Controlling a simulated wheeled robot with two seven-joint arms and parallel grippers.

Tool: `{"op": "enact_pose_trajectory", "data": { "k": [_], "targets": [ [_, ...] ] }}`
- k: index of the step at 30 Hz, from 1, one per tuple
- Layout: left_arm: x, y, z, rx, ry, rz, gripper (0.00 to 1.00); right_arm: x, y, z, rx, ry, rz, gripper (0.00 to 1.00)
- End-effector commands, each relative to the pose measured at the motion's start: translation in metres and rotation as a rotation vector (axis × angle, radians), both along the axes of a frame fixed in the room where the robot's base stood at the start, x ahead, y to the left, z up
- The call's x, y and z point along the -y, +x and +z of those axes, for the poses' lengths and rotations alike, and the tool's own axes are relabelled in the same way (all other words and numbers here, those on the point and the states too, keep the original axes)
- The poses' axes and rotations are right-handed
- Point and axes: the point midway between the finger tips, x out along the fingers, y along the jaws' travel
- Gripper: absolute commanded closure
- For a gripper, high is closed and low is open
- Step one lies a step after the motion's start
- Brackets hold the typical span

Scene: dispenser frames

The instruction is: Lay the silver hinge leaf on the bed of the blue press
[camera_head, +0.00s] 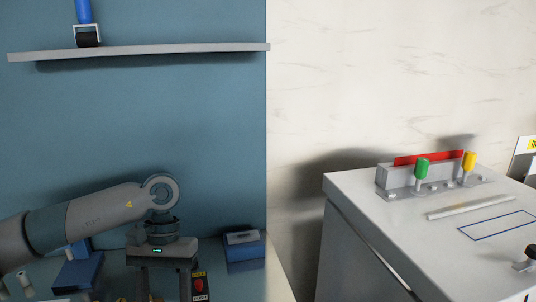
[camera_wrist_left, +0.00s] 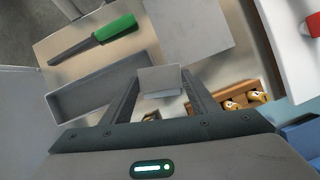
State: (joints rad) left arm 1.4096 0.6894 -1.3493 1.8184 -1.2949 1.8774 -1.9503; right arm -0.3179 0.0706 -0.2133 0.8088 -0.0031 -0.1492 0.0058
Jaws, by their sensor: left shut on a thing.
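My left gripper (camera_head: 164,284) hangs at the bottom of the head view, pointing down. In the left wrist view its fingers (camera_wrist_left: 160,94) are shut on a small flat silver-grey piece (camera_wrist_left: 160,79), which looks like the hinge leaf. The piece is hidden in the head view. Two blue things flank the gripper in the head view: a blue block (camera_head: 80,270) at left and a blue box with a grey top (camera_head: 242,252) at right. I cannot tell which is the press, and no press bed is clearly visible. My right gripper is not in view.
The wrist view shows an open grey tray (camera_wrist_left: 97,88), a green-handled tool (camera_wrist_left: 115,28) and a brown wooden rack (camera_wrist_left: 226,93). A red button box (camera_head: 199,286) stands close right of the gripper. A white cabinet (camera_head: 370,205) with green and yellow knobs stands at right; a shelf (camera_head: 150,49) hangs above.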

Motion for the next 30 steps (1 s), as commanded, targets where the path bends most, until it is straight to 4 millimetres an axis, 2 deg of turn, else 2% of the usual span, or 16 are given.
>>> {"op": "enact_pose_trajectory", "data": {
  "k": [17, 30],
  "targets": [
    [0.0, 0.0, 0.0, 0.001, -0.001, 0.001, 0.7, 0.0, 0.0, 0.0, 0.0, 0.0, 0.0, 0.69],
    [-0.001, -0.036, 0.0, 0.0, 0.0, 0.0, 0.7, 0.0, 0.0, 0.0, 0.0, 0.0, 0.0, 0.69]
  ]
}}
